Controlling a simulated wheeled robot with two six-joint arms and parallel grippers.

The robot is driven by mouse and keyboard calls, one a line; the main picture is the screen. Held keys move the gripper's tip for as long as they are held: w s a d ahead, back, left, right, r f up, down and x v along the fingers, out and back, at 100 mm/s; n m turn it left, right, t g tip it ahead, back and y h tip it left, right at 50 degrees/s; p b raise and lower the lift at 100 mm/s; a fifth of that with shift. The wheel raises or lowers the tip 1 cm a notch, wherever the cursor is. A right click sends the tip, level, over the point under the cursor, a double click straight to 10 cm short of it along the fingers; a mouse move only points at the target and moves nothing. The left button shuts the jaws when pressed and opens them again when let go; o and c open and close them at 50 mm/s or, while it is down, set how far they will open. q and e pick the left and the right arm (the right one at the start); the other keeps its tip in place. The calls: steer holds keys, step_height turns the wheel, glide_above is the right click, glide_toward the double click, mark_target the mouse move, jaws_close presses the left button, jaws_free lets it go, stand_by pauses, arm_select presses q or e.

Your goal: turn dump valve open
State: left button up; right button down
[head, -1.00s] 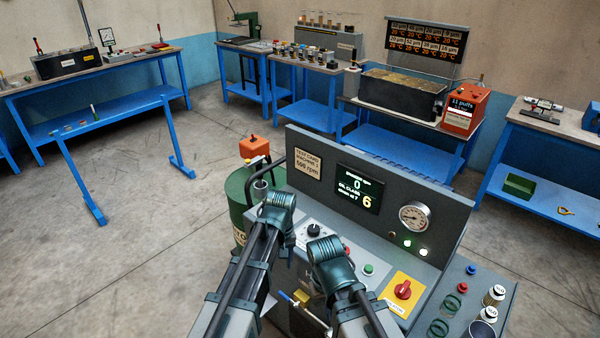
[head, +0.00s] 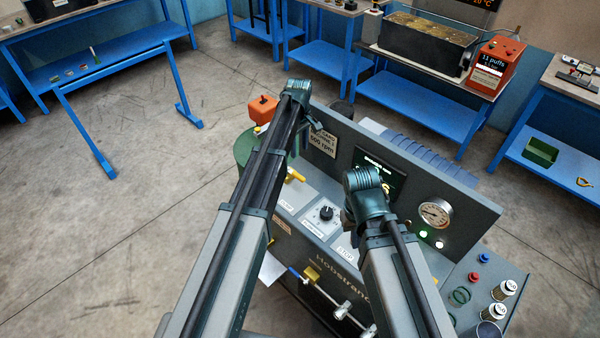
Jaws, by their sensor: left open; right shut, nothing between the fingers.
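The grey test machine (head: 470,218) stands in front of me. A yellow lever handle (head: 294,175) sits on its top deck at the left, beside my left arm. On its front face a pipe with another yellow handle (head: 310,274) and a blue tip runs down to the right. I cannot read which one is the dump valve. My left gripper (head: 316,125) is open and empty at the machine's left back corner, mostly hidden by its wrist. My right gripper (head: 349,218) is shut and empty above the deck, mostly hidden behind its own wrist.
A black dial (head: 326,213) lies between the arms. A pressure gauge (head: 435,213) is on the back panel. A green drum (head: 250,146) with an orange box (head: 262,109) stands behind my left arm. Jars (head: 503,289) stand at the right. Floor at left is clear.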

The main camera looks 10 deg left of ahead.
mark_target(299, 176)
arm_select(q)
step_height(299, 176, down, 13)
steer(key=b, duration=1.2)
steer(key=shift+b, duration=0.3)
jaws_close()
stand_by(0.5)
